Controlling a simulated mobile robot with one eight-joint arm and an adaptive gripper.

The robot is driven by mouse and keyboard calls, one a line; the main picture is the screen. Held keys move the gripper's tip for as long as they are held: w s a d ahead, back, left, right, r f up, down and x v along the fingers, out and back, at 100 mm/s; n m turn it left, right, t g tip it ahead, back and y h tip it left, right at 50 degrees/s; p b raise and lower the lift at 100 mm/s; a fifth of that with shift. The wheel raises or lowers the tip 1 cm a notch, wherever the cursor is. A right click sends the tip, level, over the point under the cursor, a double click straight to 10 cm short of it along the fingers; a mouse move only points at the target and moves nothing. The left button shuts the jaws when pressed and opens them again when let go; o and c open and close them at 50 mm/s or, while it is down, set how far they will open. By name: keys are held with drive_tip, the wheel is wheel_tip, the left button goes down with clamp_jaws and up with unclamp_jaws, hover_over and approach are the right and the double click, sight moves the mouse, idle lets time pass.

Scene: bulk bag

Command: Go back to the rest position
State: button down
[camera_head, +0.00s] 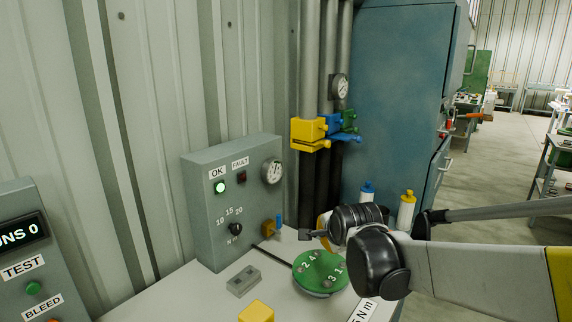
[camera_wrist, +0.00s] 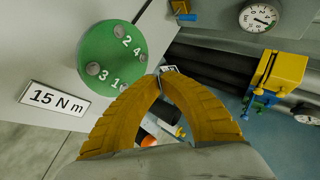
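My gripper (camera_wrist: 161,78) shows in the wrist view as two yellow ribbed fingers. A green round flange (camera_head: 320,270) numbered 1 to 4 with grey bolts sits on the bench (camera_head: 205,296), just below my wrist. It also shows left of the fingers in the wrist view (camera_wrist: 112,58), apart from them.
Dark pipes with yellow, blue and green valves (camera_head: 310,133) and a blue cabinet (camera_head: 398,100) stand behind. A yellow block (camera_head: 256,312) lies in front. Floor is open at right.

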drive_tip(key=s+d+f+n+g, duration=0.1)
drive_tip(key=s+d+n, duration=0.2)
drive_tip(key=s, duration=0.7)
drive_tip(key=s+d+n+g, duration=0.1)
drive_tip(key=s+d+n, duration=0.2)
drive_tip(key=s+n, duration=0.3)
drive_tip(key=s+d+f+n+h, duration=0.1)
drive_tip(key=s+n, duration=0.3)
drive_tip(key=s, duration=0.9)
drive_tip(key=shift+s+d+f+n+g, duration=0.3)
drive_tip(key=shift+s+d+n+g, duration=0.1)
drive_tip(key=shift+d, duration=0.5)
